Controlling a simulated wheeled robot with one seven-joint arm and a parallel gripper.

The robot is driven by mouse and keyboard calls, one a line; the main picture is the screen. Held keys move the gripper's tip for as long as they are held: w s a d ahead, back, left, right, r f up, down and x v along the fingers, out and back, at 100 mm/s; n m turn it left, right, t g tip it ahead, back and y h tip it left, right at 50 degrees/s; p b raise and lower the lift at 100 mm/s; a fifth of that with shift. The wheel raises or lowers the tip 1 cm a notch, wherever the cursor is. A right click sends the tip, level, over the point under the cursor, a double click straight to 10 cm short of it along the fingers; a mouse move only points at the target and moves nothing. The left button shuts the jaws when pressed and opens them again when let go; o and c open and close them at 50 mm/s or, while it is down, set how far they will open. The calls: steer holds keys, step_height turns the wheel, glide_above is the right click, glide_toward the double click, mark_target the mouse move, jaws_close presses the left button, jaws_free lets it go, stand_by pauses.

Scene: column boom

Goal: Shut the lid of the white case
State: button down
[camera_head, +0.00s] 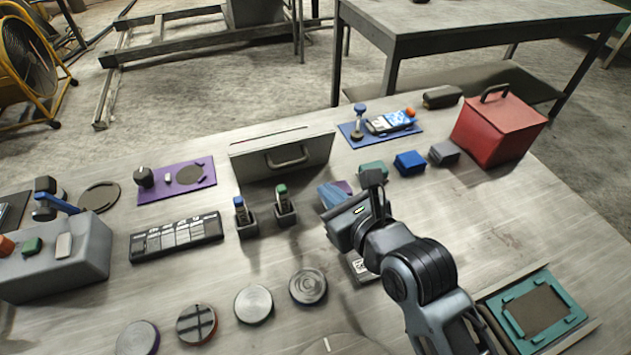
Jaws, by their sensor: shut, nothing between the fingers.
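A pale grey-white case (312,154) with a dark grip handle on its front face stands at the back middle of the table. Its top edge shows as a narrow strip, and I cannot tell from this angle how far its lid is open. My gripper (346,222) is in front of the case and to its right, apart from it. It is shut and empty, above the table.
Two small holders with upright items (240,217) (285,207) stand in front of the case. A purple mat (205,175) lies left of it; a blue mat (350,138) and a red lidded box (492,130) are right. Several round discs (254,304) lie near the front.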

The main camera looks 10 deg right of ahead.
steer(key=shift+w+a+r, duration=0.2)
steer(key=shift+w+a, duration=0.1)
steer(key=shift+w, duration=0.45)
steer(key=shift+w+a+r, duration=0.25)
steer(key=shift+w+a, duration=0.1)
steer(key=shift+w, duration=0.4)
steer(key=shift+w+a+r, duration=0.2)
steer(key=shift+w+a, duration=0.1)
steer(key=shift+w, duration=0.45)
steer(key=shift+d+r, duration=0.1)
